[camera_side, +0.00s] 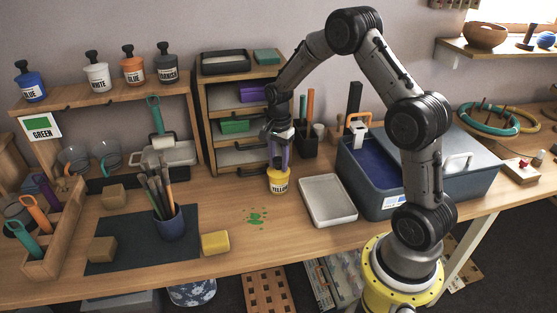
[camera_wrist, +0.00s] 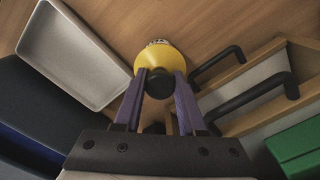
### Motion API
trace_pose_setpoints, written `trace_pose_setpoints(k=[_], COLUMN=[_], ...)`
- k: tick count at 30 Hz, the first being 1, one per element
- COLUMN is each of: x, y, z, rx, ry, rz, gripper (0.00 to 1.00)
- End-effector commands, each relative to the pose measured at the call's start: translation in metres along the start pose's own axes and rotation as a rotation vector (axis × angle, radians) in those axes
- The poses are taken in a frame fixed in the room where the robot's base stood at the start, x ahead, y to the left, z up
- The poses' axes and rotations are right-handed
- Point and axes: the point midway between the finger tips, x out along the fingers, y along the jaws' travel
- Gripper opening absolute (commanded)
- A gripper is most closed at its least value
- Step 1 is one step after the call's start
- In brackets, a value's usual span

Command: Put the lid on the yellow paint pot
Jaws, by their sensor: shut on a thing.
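The yellow paint pot (camera_side: 279,185) stands upright on the table left of the white tray, its label facing the side camera. My gripper (camera_side: 279,166) points down directly over the pot, its purple fingers close to the pot's top. In the wrist view, my gripper (camera_wrist: 160,78) has a finger on each side of a dark round knob (camera_wrist: 158,84), the lid's handle, and is shut on it. The yellow body (camera_wrist: 170,58) shows just beyond the knob, in line with it. The seam between lid and pot is hidden, so I cannot tell whether the lid is fully seated.
The white tray (camera_side: 327,199) lies close on the right, with the blue bin (camera_side: 375,190) beyond it. A drawer unit (camera_side: 203,118) with projecting handles stands behind. Green paint spots (camera_side: 256,216) and a yellow block (camera_side: 215,242) are in front left. A brush cup (camera_side: 170,227) stands farther left.

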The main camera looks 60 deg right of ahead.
Motion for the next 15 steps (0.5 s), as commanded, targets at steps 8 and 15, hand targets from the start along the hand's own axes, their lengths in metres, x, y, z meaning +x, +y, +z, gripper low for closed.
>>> trace_pose_setpoints(k=[8,15], x=[0.0026,0.0026], y=[-0.0002,-0.0001], z=[-0.0001,0.0000], rx=[0.000,0.000], ry=[0.000,0.000], rz=[-0.001,0.000], gripper=[0.61,0.75])
